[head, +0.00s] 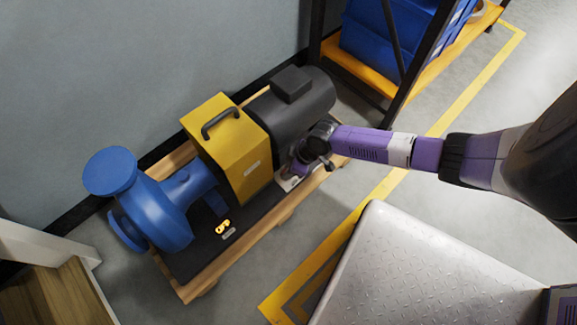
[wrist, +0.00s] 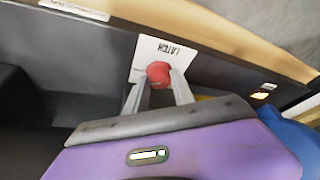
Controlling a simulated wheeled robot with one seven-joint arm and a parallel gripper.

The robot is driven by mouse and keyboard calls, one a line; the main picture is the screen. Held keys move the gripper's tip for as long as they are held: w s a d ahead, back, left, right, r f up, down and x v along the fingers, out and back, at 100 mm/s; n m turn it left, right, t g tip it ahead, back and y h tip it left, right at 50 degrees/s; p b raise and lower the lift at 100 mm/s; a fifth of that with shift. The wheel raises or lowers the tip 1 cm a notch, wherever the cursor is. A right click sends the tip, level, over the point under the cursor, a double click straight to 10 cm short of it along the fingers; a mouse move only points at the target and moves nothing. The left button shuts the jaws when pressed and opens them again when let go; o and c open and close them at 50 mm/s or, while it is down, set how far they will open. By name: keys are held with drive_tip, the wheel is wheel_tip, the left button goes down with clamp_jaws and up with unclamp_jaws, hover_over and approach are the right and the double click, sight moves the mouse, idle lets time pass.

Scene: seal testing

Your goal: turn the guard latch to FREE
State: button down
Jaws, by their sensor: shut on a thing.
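The guard latch shows in the wrist view as a red knob (wrist: 158,73) in front of a white plate (wrist: 150,51) marked LATCH. The fingers of my gripper (wrist: 159,84) stand on either side of the knob and are shut on it. In the head view my gripper (head: 300,165) is low beside the yellow guard (head: 222,130), near the black motor (head: 300,102). The knob is hidden there by my wrist. No FREE mark is readable, so I cannot tell which way the latch is turned.
A blue pump (head: 155,215) stands left of the guard on a wooden pallet (head: 232,262). A shelf with blue bins (head: 365,45) stands behind. A metal deck (head: 420,270) fills the front right.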

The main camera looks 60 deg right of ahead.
drive_tip(key=shift+a+m+h+p, duration=0.1)
drive_tip(key=shift+m+h+p, duration=0.4)
drive_tip(key=shift+m+p, duration=0.55)
drive_tip(key=c, duration=1.3)
unclamp_jaws()
drive_tip(key=shift+c, duration=0.2)
drive_tip(key=p+v, duration=0.4)
drive_tip(key=v, duration=0.3)
drive_tip(key=shift+s+r, duration=0.25)
drive_tip(key=shift+r, duration=0.1)
